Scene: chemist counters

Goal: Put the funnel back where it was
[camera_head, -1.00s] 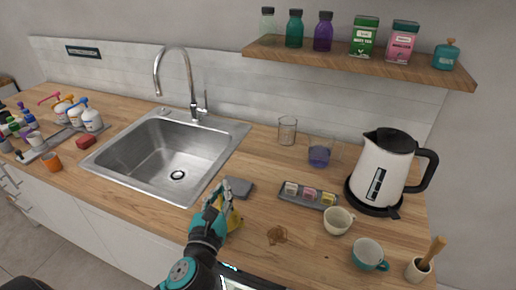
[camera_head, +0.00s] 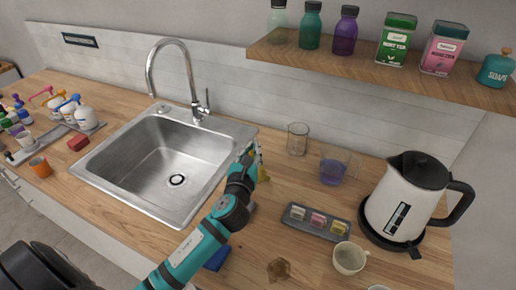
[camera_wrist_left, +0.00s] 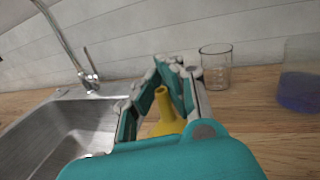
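The yellow funnel (camera_wrist_left: 166,119) is between the fingers of my left gripper (camera_wrist_left: 178,75) in the left wrist view, with its narrow spout pointing up. In the head view my left gripper (camera_head: 252,160) is over the counter just right of the sink, and only small bits of yellow show beside its fingers. The gripper appears shut on the funnel. The fingers and palm hide the funnel's lower part, so I cannot tell whether it touches the counter. My right gripper is not in view.
The sink (camera_head: 165,165) with its tall faucet (camera_head: 190,75) is left of the gripper. An empty glass beaker (camera_head: 297,139) and one with purple liquid (camera_head: 333,172) stand to the right. A small tray (camera_head: 316,221), a cup (camera_head: 349,258) and a kettle (camera_head: 402,195) are further right.

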